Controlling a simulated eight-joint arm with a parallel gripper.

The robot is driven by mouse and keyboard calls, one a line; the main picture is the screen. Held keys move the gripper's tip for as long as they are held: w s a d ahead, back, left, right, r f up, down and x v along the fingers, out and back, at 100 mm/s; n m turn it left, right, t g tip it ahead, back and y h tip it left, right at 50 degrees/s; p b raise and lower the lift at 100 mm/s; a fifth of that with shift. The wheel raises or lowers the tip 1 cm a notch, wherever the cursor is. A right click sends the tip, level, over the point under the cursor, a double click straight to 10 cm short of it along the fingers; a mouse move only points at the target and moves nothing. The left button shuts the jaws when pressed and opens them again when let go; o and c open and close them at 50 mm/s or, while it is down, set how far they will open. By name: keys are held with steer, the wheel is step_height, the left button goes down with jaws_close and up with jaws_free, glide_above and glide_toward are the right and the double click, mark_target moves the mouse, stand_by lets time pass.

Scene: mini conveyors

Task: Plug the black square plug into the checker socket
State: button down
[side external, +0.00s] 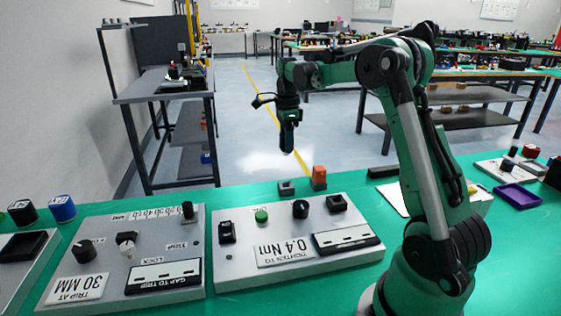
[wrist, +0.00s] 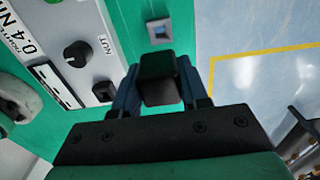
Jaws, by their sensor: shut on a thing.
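My gripper (side external: 287,148) hangs above the far edge of the green bench in the side external view, pointing down. In the wrist view my gripper (wrist: 160,78) is shut on the black square plug (wrist: 161,93), with one finger on each side of it. In the side external view the plug cannot be told apart from the dark fingers. A small grey block with a square opening (wrist: 159,31) looks like the checker socket. It lies beyond the plug in the wrist view, apart from it. The same grey block (side external: 286,187) seems to sit below my gripper in the side external view.
An orange block (side external: 319,177) stands right of the grey block. A grey panel with knobs and a label plate (side external: 230,270) lies nearer the camera, with a second panel (side external: 138,302) left of it. A black bar (side external: 383,172) and purple tray (side external: 517,196) lie to the right.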

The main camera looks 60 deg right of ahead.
step_height(320, 180, up, 9)
steer(key=shift+f, duration=0.2)
steer(key=shift+r, duration=0.3)
steer(key=shift+s+d, duration=0.1)
steer(key=shift+s, duration=0.15)
steer(key=s+a+f, duration=0.1)
steer(key=s+f, duration=0.3)
steer(key=s, duration=0.3)
steer(key=s+a+f, duration=0.2)
steer(key=s+f, duration=0.2)
steer(key=s, duration=0.3)
steer(key=shift+s, duration=0.2)
steer(key=shift+f, duration=2.85)
steer(key=shift+f, duration=1.35)
